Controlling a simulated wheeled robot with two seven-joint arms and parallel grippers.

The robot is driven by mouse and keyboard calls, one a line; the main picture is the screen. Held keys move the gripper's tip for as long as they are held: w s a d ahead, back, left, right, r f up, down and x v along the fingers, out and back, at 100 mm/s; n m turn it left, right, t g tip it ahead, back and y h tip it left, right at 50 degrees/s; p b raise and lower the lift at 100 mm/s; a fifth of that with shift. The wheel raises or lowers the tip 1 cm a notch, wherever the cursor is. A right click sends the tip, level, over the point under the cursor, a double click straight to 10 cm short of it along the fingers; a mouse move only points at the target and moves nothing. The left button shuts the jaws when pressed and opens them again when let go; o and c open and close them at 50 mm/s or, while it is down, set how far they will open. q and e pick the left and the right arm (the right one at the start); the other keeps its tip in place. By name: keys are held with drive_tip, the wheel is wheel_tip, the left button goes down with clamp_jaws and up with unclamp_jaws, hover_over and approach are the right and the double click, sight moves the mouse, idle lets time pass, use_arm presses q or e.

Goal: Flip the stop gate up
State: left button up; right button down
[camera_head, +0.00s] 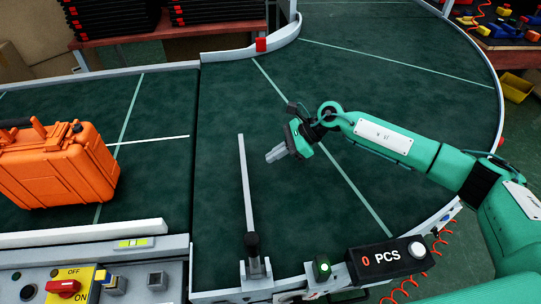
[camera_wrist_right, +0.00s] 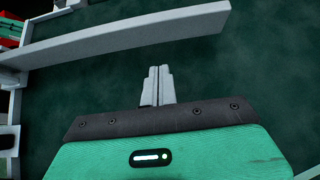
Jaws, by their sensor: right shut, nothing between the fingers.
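The stop gate (camera_head: 245,185) is a long, light grey bar. It reaches from a black-knobbed hinge mount (camera_head: 255,262) at the conveyor's near edge out across the green belt. In the right wrist view the gate (camera_wrist_right: 120,38) crosses the upper part of the picture, just beyond my fingertips. My right gripper (camera_head: 273,155) is shut and empty. It hangs over the belt to the right of the gate's far half, with a small gap between them. My left gripper is not in view.
An orange case (camera_head: 60,165) stands on the belt (camera_head: 160,100) left of the gate. A counter box reading 0 PCS (camera_head: 388,260), a green button (camera_head: 322,267) and a red switch (camera_head: 64,287) line the near edge. The belt right of my gripper is clear.

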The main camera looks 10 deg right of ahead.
sight(254, 174)
drive_tip(key=p+x, duration=0.1)
drive_tip(key=x, duration=0.6)
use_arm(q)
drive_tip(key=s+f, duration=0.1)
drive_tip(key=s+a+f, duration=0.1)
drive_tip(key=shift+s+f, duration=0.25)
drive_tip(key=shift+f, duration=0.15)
use_arm(e)
drive_tip(key=shift+a+f, duration=0.3)
drive_tip(key=shift+a, duration=0.1)
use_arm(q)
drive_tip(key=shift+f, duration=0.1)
use_arm(e)
drive_tip(key=shift+w+r, duration=0.1)
